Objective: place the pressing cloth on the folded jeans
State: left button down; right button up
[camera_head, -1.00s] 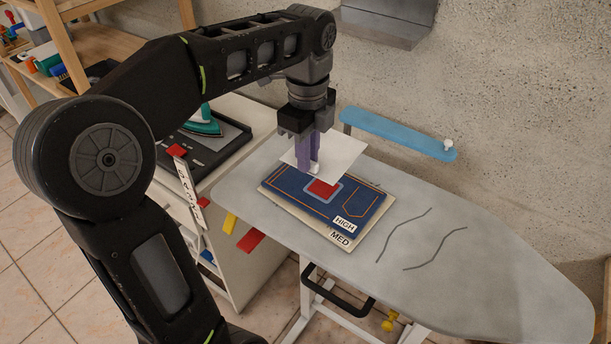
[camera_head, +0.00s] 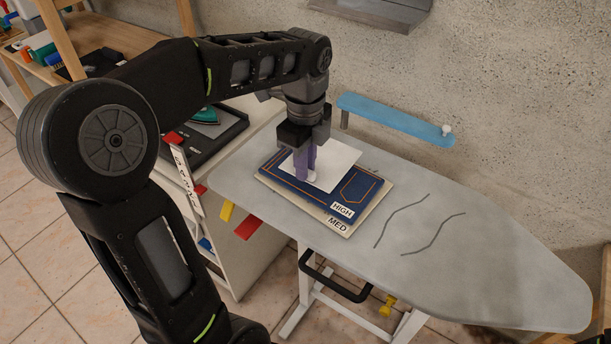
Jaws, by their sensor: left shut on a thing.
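The pressing cloth (camera_head: 338,160) is a white square sheet. My left gripper (camera_head: 309,176) is shut on it, with purple fingers pointing down. The cloth is over the folded jeans (camera_head: 360,189), flat dark blue with orange stitching and a label reading HIGH. The cloth covers the middle of the jeans; I cannot tell whether it touches them. The jeans lie on a cream board (camera_head: 322,219) marked MED, on the grey ironing board (camera_head: 470,230). My right gripper is not in view.
A blue sleeve board (camera_head: 395,119) stands along the back edge by the wall. A teal iron (camera_head: 207,115) rests on a black tray at the left. The ironing board's right half is clear.

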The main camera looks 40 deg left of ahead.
pick_arm(q)
jog(key=shift+f, duration=1.85)
jog(key=shift+f, duration=0.15)
jog(key=c, duration=1.4)
grip_release()
